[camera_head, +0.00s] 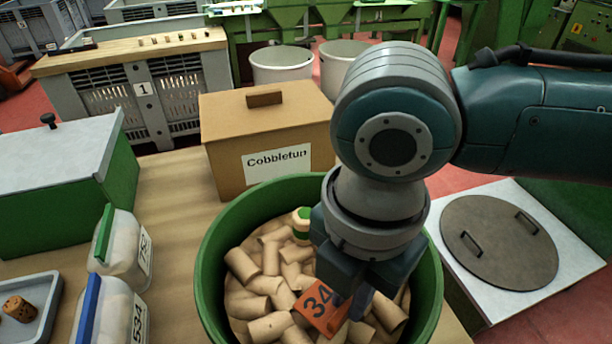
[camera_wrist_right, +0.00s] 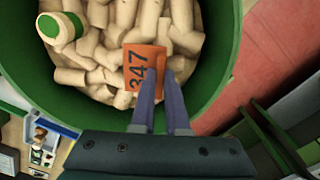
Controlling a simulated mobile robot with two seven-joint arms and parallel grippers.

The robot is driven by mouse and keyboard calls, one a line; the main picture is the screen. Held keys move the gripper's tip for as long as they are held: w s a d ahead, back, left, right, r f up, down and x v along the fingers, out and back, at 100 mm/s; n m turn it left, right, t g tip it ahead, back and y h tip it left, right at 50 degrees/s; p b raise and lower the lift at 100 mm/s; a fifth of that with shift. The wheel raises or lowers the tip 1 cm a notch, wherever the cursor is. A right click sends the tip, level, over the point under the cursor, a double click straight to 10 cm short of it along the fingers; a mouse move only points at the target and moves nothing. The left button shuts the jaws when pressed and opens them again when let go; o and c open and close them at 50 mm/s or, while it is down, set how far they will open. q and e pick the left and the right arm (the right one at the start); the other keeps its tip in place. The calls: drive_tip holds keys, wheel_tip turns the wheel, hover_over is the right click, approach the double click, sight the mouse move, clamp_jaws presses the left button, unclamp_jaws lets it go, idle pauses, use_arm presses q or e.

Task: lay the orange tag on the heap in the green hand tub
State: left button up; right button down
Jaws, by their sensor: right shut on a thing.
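The orange tag (camera_head: 322,308) with dark digits is held at the fingertips of my right gripper (camera_head: 350,304), which is shut on it. The tag is over the heap of cork stoppers (camera_head: 262,262) in the green hand tub (camera_head: 212,270). In the right wrist view the tag (camera_wrist_right: 144,66) reads "347" and lies between the fingers (camera_wrist_right: 163,82) and the corks (camera_wrist_right: 104,50). I cannot tell whether the tag touches the corks. The green tub (camera_wrist_right: 75,112) shows there too. My left gripper is not in view.
A cardboard box (camera_head: 265,130) labelled "Cobbletun" stands behind the tub. Two bags, one with a green clip (camera_head: 122,250) and one with a blue clip (camera_head: 108,315), and a grey tray (camera_head: 30,310) are at left. A green-and-white cylinder (camera_head: 301,224) lies in the heap.

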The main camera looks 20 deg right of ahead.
drive_tip(key=shift+f+b, duration=0.35)
drive_tip(key=shift+f, duration=0.2)
drive_tip(key=c, duration=0.8)
unclamp_jaws()
drive_tip(key=shift+c, duration=0.2)
drive_tip(key=shift+r, duration=0.1)
wheel_tip(320, 180, up, 10)
